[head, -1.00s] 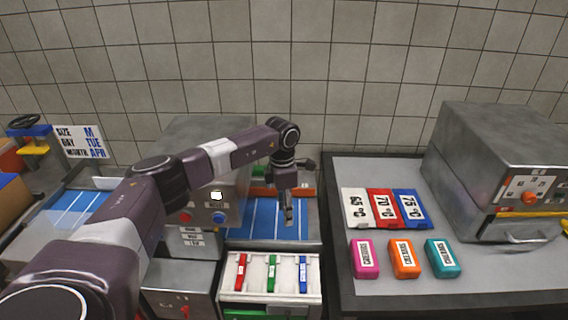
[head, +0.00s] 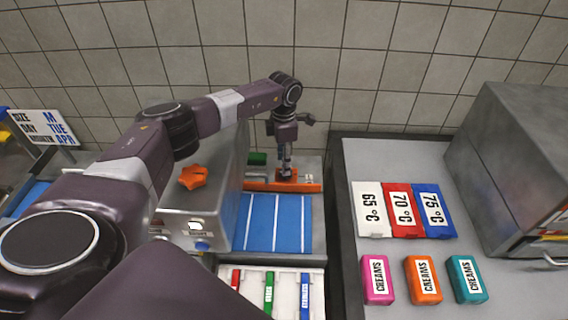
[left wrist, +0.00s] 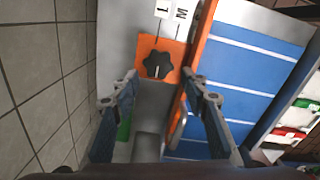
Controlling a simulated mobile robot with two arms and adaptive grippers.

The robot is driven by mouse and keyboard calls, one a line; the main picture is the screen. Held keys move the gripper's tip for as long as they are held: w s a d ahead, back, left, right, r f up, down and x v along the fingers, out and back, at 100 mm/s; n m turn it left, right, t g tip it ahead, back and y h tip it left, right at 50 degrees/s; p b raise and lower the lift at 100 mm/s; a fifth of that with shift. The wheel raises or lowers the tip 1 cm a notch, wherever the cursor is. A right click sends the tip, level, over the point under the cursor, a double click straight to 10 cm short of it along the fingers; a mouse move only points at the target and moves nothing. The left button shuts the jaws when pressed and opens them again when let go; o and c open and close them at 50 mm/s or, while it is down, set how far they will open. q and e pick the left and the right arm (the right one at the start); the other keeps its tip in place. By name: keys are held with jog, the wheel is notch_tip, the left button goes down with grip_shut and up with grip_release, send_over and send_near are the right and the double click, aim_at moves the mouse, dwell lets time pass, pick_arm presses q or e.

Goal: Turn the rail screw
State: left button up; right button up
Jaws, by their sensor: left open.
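The rail screw is a dark star-shaped knob (left wrist: 157,64) on an orange block in the left wrist view. The block joins an orange rail (head: 258,186) that crosses the far end of the blue belt in the head view. My left gripper (head: 286,172) points down at the orange block and hides the knob in the head view. In the left wrist view the left gripper (left wrist: 160,80) is open, with a finger on each side of the knob's line. The knob appears just beyond the fingertips; I cannot tell the height gap. My right gripper is not in view.
A blue belt (head: 262,222) with white lines runs in front of the rail. A grey machine with an orange knob (head: 193,177) stands left. A tray of coloured strips (head: 257,285) is nearer. The table at right holds temperature cards (head: 372,209) and coloured cream blocks (head: 423,280).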

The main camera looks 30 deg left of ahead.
pick_arm(q)
notch_tip(320, 180, down, 4)
jog(key=shift+w+r+p, duration=0.1)
jog(key=shift+w+p, duration=0.05)
jog(key=shift+p, duration=0.2)
jog(key=shift+c, duration=1.1)
jog(key=c, duration=0.7)
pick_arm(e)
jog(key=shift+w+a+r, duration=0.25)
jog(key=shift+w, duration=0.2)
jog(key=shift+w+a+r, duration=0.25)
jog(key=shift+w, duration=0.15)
